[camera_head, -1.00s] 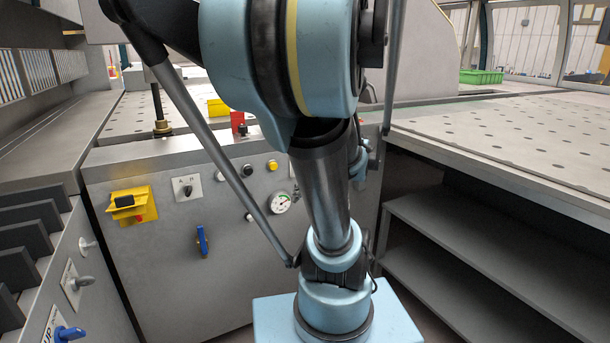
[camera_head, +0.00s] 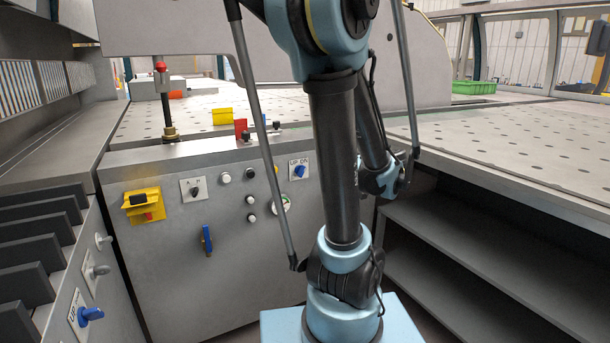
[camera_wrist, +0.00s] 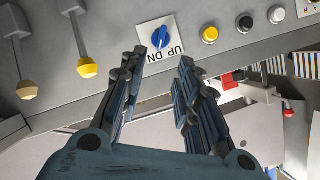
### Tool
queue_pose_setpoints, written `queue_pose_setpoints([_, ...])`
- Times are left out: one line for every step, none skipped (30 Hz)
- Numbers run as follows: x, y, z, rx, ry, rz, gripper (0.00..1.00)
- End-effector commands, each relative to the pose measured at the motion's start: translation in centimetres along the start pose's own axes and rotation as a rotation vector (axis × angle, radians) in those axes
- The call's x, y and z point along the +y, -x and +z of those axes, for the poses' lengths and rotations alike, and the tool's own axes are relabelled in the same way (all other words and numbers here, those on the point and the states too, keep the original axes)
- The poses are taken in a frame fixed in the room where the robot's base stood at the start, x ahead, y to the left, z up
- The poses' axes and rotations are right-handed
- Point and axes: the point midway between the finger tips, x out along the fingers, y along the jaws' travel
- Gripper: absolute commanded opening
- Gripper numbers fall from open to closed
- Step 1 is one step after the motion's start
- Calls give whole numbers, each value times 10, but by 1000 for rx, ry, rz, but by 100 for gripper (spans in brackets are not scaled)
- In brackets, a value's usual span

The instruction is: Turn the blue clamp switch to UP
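The blue clamp switch (camera_head: 299,171) sits on a white "UP DN" plate at the upper right of the grey front panel, right of a yellow button. It also shows in the wrist view (camera_wrist: 161,37), where the picture is turned about upside down. I cannot tell which label its handle points to. My gripper (camera_wrist: 164,62) is open and empty, its two dark blue fingers spread on either side of the plate's near edge. The switch lies beyond the fingertips, apart from them as far as I can see. In the head view I cannot make out my fingers.
Another blue switch marked "UP" (camera_head: 89,315) is on the lower left cabinet. A blue handle (camera_head: 206,241), a yellow-plated switch (camera_head: 141,205) and an A/B selector (camera_head: 193,188) share the front panel. Yellow-balled levers (camera_wrist: 87,67) stand beside the switch in the wrist view.

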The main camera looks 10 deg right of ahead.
Motion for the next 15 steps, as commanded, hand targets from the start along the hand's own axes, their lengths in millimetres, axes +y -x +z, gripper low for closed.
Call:
queue_pose_setpoints([-2,-6,1,-3,2,-5,30])
queue_pose_setpoints([-2,-9,1,-3,2,-5,30])
queue_pose_setpoints([-3,-13,1,-4,3,-5,30])
queue_pose_setpoints([-3,-16,1,-4,2,-6,30])
queue_pose_setpoints([-3,-18,1,-4,2,-5,30])
queue_pose_setpoints([-3,-23,1,-4,2,-6,30])
queue_pose_setpoints([-3,-26,1,-5,2,-6,30])
queue_pose_setpoints([-3,-28,1,-5,2,-6,30])
queue_pose_setpoints([-3,-33,1,-4,3,-6,30])
queue_pose_setpoints([-3,-36,1,-5,3,-6,30])
queue_pose_setpoints([-3,-38,1,-5,2,-6,30])
queue_pose_setpoints([-3,-42,1,-4,2,-6,30])
queue_pose_setpoints([-3,-45,1,-4,2,-6,30])
queue_pose_setpoints([-3,-48,1,-4,1,-6,30])
queue_pose_setpoints([-3,-53,1,-4,2,-6,30])
